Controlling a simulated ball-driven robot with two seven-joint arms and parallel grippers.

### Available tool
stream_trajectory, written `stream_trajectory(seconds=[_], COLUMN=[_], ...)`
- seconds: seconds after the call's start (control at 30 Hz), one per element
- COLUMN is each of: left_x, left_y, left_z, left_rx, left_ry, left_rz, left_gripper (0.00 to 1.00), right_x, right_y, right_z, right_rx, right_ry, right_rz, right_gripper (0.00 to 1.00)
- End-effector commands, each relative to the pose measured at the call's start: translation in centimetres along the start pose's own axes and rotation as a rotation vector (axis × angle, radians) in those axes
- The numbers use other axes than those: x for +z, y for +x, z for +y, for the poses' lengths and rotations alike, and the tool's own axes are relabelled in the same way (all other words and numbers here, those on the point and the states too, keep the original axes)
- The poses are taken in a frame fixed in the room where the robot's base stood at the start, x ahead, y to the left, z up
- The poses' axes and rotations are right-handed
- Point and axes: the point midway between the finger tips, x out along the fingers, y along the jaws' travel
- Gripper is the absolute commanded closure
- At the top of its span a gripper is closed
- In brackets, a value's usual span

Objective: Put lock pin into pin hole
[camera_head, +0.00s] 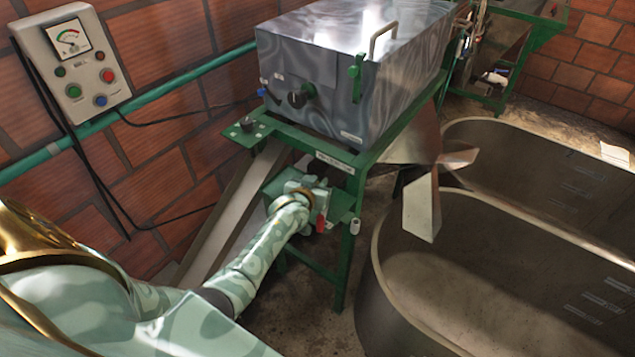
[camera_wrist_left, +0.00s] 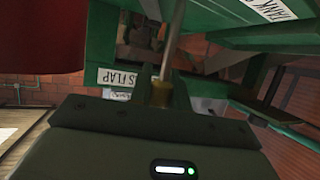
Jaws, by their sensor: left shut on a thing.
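My left gripper (camera_head: 313,190) is at the green bracket on the front of the machine's stand, partly hidden behind my own forearm and wrist in the head view. In the left wrist view, a thin metal rod with a brass-coloured lower part, seemingly the lock pin (camera_wrist_left: 163,88), stands between the fingers of my left gripper (camera_wrist_left: 158,92), which is shut on it. The pin runs up towards the green frame. I cannot make out the pin hole, or whether the pin's far end touches anything. My right gripper is not in view.
A green stand (camera_head: 345,185) carries a metal box machine (camera_head: 345,75). A red part (camera_head: 320,223) is right beside the gripper; a red shape (camera_wrist_left: 40,35) fills the wrist view's upper left. A label ending "S FLAP" (camera_wrist_left: 115,78) is near. A large tank (camera_head: 450,260) stands right.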

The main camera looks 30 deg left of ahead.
Motion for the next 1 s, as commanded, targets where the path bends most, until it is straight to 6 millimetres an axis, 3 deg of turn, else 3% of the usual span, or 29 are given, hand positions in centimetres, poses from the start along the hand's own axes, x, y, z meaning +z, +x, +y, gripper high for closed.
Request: stream_trajectory(seconds=[1.0], left_x=[0.9], left_y=[0.4], left_z=[0.0], left_rx=[0.000], left_ry=[0.000], left_rz=[0.000], left_gripper=[1.00], right_x=[0.0], right_y=[0.5], right_z=[-0.1], right_rx=[-0.002], right_ry=[0.000], right_rz=[0.000], right_gripper=[0.64])
